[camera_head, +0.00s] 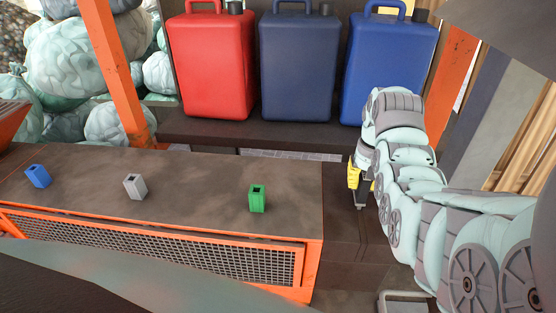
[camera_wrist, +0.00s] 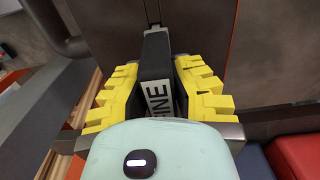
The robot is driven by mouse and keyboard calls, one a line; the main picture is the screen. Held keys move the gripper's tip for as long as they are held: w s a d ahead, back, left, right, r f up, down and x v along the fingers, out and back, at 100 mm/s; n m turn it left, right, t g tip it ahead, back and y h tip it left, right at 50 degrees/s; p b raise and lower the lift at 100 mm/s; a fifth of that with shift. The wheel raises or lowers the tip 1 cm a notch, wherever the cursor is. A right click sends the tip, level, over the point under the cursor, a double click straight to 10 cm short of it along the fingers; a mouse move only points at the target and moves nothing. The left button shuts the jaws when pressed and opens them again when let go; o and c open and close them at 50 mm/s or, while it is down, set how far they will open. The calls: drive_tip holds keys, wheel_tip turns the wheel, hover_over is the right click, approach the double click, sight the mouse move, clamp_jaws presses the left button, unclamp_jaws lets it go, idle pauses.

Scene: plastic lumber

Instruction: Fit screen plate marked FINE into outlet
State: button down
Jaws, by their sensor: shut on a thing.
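My gripper (camera_head: 358,178) is at the right of the head view, past the right end of the bench, with its yellow fingers pointing down. In the wrist view my gripper (camera_wrist: 158,68) is shut on a dark screen plate (camera_wrist: 156,46). A white label on the plate reads "INE" in the part that shows; its first letter is hidden. The plate's lower part is hidden behind the wrist housing. Dark surfaces lie beyond the plate, with a thin dark upright line above its end. I cannot clearly make out the outlet in either view.
A bench (camera_head: 180,188) with an orange mesh front holds small blue (camera_head: 38,176), grey (camera_head: 135,187) and green (camera_head: 257,199) blocks with dark top openings. Red (camera_head: 212,65), navy (camera_head: 298,65) and blue (camera_head: 388,60) canisters stand on a shelf behind. An orange post (camera_head: 115,70) rises at left.

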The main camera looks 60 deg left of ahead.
drive_tip(key=c, duration=0.9)
unclamp_jaws()
drive_tip(key=shift+r, duration=0.2)
drive_tip(key=shift+w+d+r, duration=0.1)
drive_tip(key=shift+r, duration=2.55)
drive_tip(key=shift+w+r, duration=0.1)
drive_tip(key=shift+r, duration=2.55)
drive_tip(key=shift+s+r, duration=0.1)
drive_tip(key=shift+r, duration=0.45)
